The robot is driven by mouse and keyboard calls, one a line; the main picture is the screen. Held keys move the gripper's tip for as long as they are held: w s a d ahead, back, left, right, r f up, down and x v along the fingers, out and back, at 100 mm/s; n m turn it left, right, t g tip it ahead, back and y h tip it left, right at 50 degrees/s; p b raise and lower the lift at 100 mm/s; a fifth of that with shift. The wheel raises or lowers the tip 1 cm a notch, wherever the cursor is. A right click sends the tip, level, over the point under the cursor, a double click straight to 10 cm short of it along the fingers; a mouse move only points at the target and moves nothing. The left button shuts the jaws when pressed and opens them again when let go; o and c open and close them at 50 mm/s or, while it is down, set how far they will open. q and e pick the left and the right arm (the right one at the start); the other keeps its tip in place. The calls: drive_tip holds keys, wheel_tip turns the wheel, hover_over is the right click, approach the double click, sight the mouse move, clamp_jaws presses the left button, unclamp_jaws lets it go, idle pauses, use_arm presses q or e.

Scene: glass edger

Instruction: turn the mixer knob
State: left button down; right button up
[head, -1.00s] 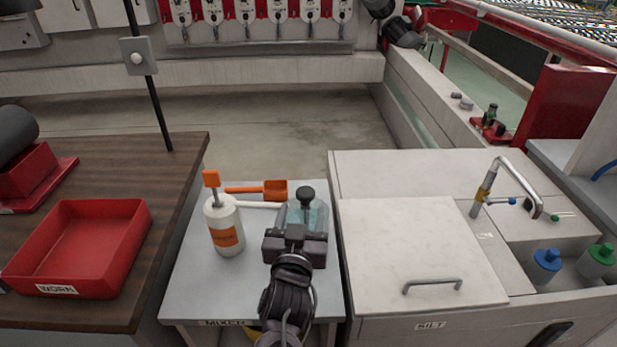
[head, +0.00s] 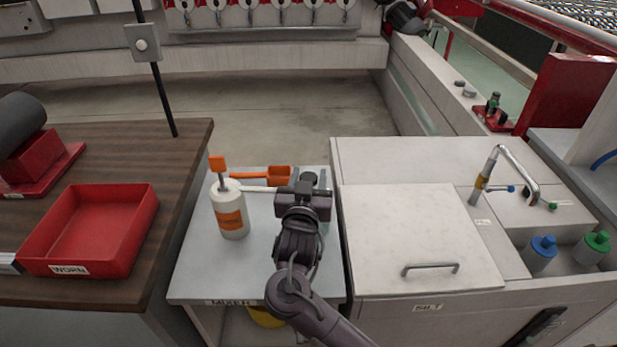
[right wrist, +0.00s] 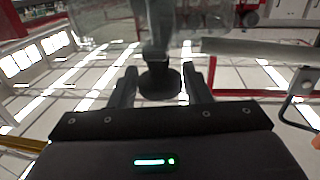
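The mixer is a clear, bluish jar (head: 325,229) on the grey stand labelled MIXER, mostly hidden behind my right gripper in the head view. In the right wrist view the dark round mixer knob (right wrist: 160,80) sits between the two fingers of this gripper (right wrist: 160,90). The fingers are apart, with a visible gap on each side of the knob. My left gripper is not in view.
A white bottle (head: 231,212) with an orange label stands close left of the gripper. An orange scoop (head: 277,174) lies behind. A red tray (head: 95,230) is on the wooden bench. A white lidded cabinet (head: 410,235) with a tap (head: 497,165) adjoins on the right.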

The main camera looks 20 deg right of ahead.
drive_tip(key=c, duration=0.6)
drive_tip(key=shift+n+t+y, duration=0.3)
drive_tip(key=shift+n+y, duration=0.1)
drive_tip(key=shift+y, duration=0.2)
drive_tip(key=n+t+y, duration=0.1)
drive_tip(key=n+y, duration=0.3)
drive_tip(key=y, duration=0.1)
drive_tip(key=shift+d+y, duration=0.1)
drive_tip(key=shift+y, duration=0.3)
drive_tip(key=n+y, duration=0.2)
drive_tip(key=y, duration=0.1)
drive_tip(key=n+g+y+p, duration=0.1)
drive_tip(key=n+y, duration=0.1)
drive_tip(key=y, duration=0.1)
drive_tip(key=shift+r+y, duration=0.15)
drive_tip(key=shift+y, duration=0.25)
drive_tip(key=shift+n+g+y+p, duration=0.3)
drive_tip(key=shift+n+g+y, duration=1)
drive_tip(key=shift+n+y, duration=0.65)
drive_tip(key=shift+y, duration=0.55)
drive_tip(key=o, duration=0.9)
